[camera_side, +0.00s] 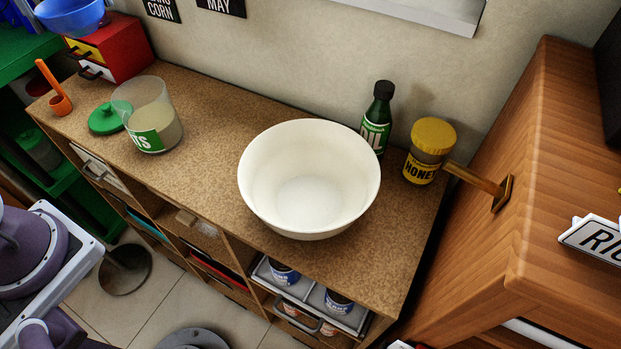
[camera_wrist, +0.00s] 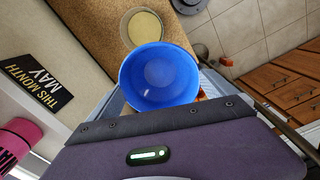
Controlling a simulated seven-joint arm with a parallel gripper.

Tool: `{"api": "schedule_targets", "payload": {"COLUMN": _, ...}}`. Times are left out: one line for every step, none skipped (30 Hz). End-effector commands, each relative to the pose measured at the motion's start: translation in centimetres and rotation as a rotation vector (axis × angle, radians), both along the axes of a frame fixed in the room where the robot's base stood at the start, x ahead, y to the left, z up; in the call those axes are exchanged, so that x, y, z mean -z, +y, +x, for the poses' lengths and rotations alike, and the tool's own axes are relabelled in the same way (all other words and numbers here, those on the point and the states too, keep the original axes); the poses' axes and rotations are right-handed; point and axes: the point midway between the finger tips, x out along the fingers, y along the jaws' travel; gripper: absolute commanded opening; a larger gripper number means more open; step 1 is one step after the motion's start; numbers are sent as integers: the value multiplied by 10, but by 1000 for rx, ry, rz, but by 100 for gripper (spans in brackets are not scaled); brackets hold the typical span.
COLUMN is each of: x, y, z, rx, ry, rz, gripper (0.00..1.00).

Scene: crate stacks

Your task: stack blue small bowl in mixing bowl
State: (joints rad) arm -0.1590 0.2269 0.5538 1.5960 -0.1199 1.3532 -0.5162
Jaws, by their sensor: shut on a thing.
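The white mixing bowl (camera_side: 307,185) stands upright and empty on the brown speckled counter in the side view. The blue small bowl (camera_side: 70,16) is at the top left of that view, over the red drawer box and partly cut by the frame edge. In the wrist view the blue small bowl (camera_wrist: 158,76) is large, its empty inside facing the camera. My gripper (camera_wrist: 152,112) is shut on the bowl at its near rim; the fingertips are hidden. I cannot tell whether the bowl touches the box.
On the counter (camera_side: 215,110) are an oats jar (camera_side: 150,115), a green lid (camera_side: 106,119) and an orange scoop (camera_side: 58,101). An oil bottle (camera_side: 377,120) and honey jar (camera_side: 429,150) stand close right of the mixing bowl. The red drawer box (camera_side: 125,47) is at the far left.

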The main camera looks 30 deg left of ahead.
Motion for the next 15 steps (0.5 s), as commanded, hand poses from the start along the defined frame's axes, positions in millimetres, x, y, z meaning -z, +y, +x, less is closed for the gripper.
{"api": "schedule_targets", "payload": {"x": 0, "y": 0, "z": 0, "rx": 0, "ry": 0, "rz": 0, "gripper": 41}}
{"api": "schedule_targets", "payload": {"x": 0, "y": 0, "z": 0, "rx": 0, "ry": 0, "rz": 0, "gripper": 41}}
{"api": "schedule_targets", "payload": {"x": 0, "y": 0, "z": 0, "rx": 0, "ry": 0, "rz": 0, "gripper": 41}}
{"api": "schedule_targets", "payload": {"x": 0, "y": -1, "z": 1, "rx": 3, "ry": 0, "rz": 0, "gripper": 41}}
{"api": "schedule_targets", "payload": {"x": 1, "y": -2, "z": 2, "rx": 10, "ry": 0, "rz": 1, "gripper": 41}}
{"api": "schedule_targets", "payload": {"x": 2, "y": -6, "z": 5, "rx": 28, "ry": 0, "rz": 2, "gripper": 41}}
{"api": "schedule_targets", "payload": {"x": 3, "y": -10, "z": 8, "rx": 48, "ry": 1, "rz": 3, "gripper": 41}}
{"api": "schedule_targets", "payload": {"x": 5, "y": -15, "z": 12, "rx": 76, "ry": 3, "rz": 5, "gripper": 41}}
{"api": "schedule_targets", "payload": {"x": 9, "y": -25, "z": 19, "rx": 121, "ry": 6, "rz": 7, "gripper": 41}}
{"api": "schedule_targets", "payload": {"x": 11, "y": -33, "z": 25, "rx": 161, "ry": 7, "rz": 10, "gripper": 41}}
{"api": "schedule_targets", "payload": {"x": 15, "y": -43, "z": 31, "rx": 207, "ry": 7, "rz": 13, "gripper": 41}}
{"api": "schedule_targets", "payload": {"x": 19, "y": -58, "z": 39, "rx": 273, "ry": 10, "rz": 16, "gripper": 41}}
{"api": "schedule_targets", "payload": {"x": 23, "y": -70, "z": 46, "rx": 324, "ry": 11, "rz": 18, "gripper": 41}}
{"api": "schedule_targets", "payload": {"x": 27, "y": -82, "z": 52, "rx": 377, "ry": 10, "rz": 21, "gripper": 41}}
{"api": "schedule_targets", "payload": {"x": 32, "y": -101, "z": 59, "rx": 451, "ry": 12, "rz": 23, "gripper": 41}}
